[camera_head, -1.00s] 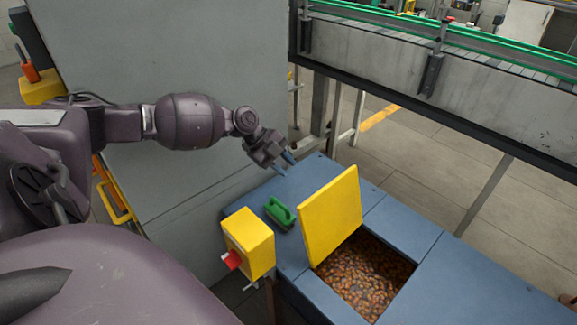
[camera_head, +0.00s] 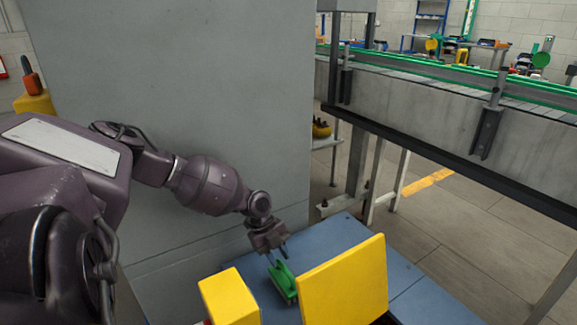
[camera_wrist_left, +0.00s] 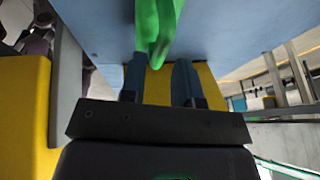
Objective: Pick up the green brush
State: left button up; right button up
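The green brush (camera_head: 281,284) lies on the blue surface (camera_head: 335,240), between the yellow box and the raised yellow panel. My left gripper (camera_head: 278,256) is just above its far end, pointing down. In the left wrist view the two blue fingers of the gripper (camera_wrist_left: 158,75) are apart. The green brush (camera_wrist_left: 157,22) extends from the top of that view to the space between the fingertips, with gaps visible on both sides. I cannot tell how deep between the fingers it reaches. My right gripper is not in view.
The yellow panel (camera_head: 345,280) stands close on the brush's right, and the yellow box (camera_head: 230,298) is on its left. A large grey wall panel (camera_head: 170,90) rises behind my left arm. A conveyor (camera_head: 430,120) runs along the right.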

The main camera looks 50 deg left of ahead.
aim_at(284, 267)
pick_arm(q)
jog(key=b+x, duration=0.1)
jog(key=x, duration=0.3)
jog(key=shift+d+f+b, duration=0.2)
jog(key=shift+d+b, duration=0.05)
jog(key=shift+b, duration=0.15)
jog(key=shift+d+f, duration=0.15)
jog(key=shift+w, duration=0.1)
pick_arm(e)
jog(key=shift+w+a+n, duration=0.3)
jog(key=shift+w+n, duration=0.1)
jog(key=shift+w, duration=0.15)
pick_arm(q)
grip_shut()
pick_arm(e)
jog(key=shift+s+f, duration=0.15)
